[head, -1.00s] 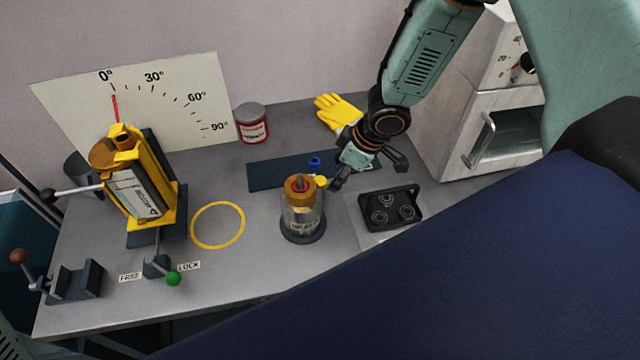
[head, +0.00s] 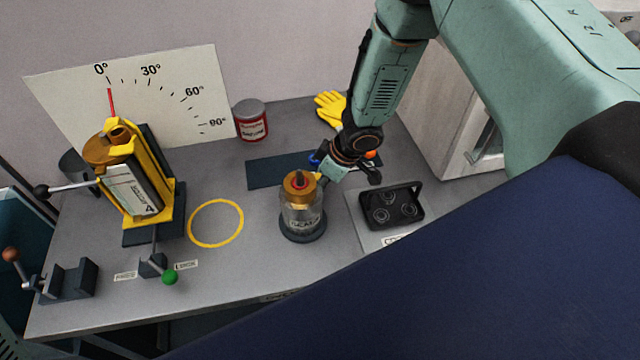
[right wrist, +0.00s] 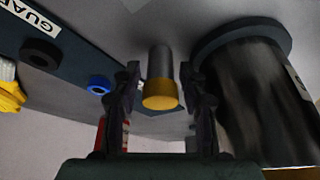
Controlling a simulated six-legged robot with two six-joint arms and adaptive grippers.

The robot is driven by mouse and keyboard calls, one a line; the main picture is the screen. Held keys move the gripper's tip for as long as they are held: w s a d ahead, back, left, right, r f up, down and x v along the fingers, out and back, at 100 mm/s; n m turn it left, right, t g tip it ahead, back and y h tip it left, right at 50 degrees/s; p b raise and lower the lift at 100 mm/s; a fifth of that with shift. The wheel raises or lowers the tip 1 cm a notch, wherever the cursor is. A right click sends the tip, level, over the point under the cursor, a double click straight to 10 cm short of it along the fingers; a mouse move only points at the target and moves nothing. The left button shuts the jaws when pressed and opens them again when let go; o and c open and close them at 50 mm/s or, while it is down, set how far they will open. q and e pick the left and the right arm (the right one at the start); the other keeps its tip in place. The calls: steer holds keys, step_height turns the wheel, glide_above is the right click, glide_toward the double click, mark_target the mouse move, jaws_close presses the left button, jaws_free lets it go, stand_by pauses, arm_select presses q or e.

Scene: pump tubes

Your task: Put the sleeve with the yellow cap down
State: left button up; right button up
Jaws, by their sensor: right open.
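The sleeve with the yellow cap (right wrist: 160,82) is a short grey cylinder. In the right wrist view it stands on the bench, cap end away from the bench surface. My right gripper (right wrist: 160,100) is open, with one finger on each side of the sleeve and a visible gap on both sides. In the head view my right gripper (head: 348,174) is low over the bench, just right of the clear jar. The sleeve is mostly hidden there behind the jar and gripper. My left gripper is not in view.
The clear jar with a brown top (head: 302,208) stands close beside my right gripper. A black tray (head: 391,205) is to its right, and a dark strip (head: 262,172) lies behind.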

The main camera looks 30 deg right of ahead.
jaws_close()
stand_by(0.3)
steer(key=shift+r, duration=0.1)
steer(key=shift+r, duration=0.6)
step_height(320, 180, up, 17)
steer(key=p, duration=1.1)
steer(key=shift+f, duration=0.15)
